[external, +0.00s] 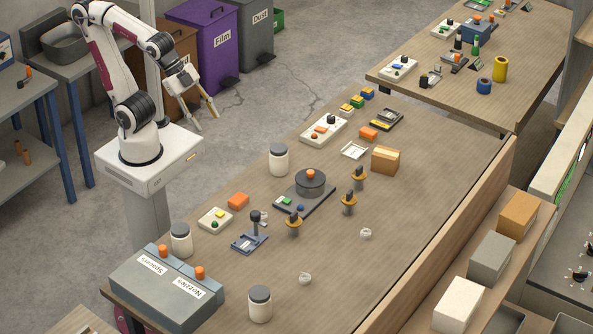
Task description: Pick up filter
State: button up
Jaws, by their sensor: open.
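My gripper (207,123) is open and empty. It hangs in the air over the grey floor, beyond the table's left edge and apart from everything on the table. No object is clearly marked as the filter, so I cannot tell which it is. Two small whitish pieces, one right of the middle (366,233) and one nearer the front (305,278), lie on bare wood. A thin white frame-like piece (354,150) lies farther back. All are too small to make out in detail.
The wooden table (420,190) holds a dark round device (311,184), several black-and-orange upright pieces, a blue-grey fixture (249,238), lidded white jars (279,160) and a tan box (385,160). A grey bin labelled Spacers and Nozzles (165,290) stands front left. The table's right side is mostly clear.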

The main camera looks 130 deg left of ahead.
jog(key=w+a+f+m+t+y, duration=0.1)
jog(key=w+a+m+t, duration=0.1)
jog(key=w+a+m, duration=0.55)
jog(key=w+a+f+m+t, duration=0.1)
jog(key=w+a+m, duration=0.3)
jog(key=w, duration=0.7)
jog(key=w+a+f+m+t+y, duration=0.1)
jog(key=w+a+m+t, duration=0.1)
jog(key=w+a+m, duration=0.6)
jog(key=w+a+f+m+t+h, duration=0.1)
jog(key=w+a+f+m+t, duration=0.2)
jog(key=w+f, duration=0.4)
jog(key=m+t+h, duration=0.2)
jog(key=m, duration=0.7)
send_near(359, 178)
jog(key=w+r, duration=0.1)
jog(key=w+a+r, duration=0.1)
jog(key=shift+w+r, duration=0.2)
jog(key=shift+w, duration=0.15)
jog(key=shift+s+a+f+m+t+h, duration=0.15)
jog(key=shift+s+a+f+m+t, duration=0.1)
jog(key=shift+f+m, duration=0.2)
jog(key=shift+s+a+f+m+t+h, duration=0.15)
jog(key=shift+s+f+m+t, duration=0.15)
jog(key=shift+m, duration=0.2)
jog(key=shift+w+d, duration=0.1)
jog(key=shift+w, duration=0.05)
jog(key=shift+w, duration=1.25)
jog(key=shift+w, duration=0.1)
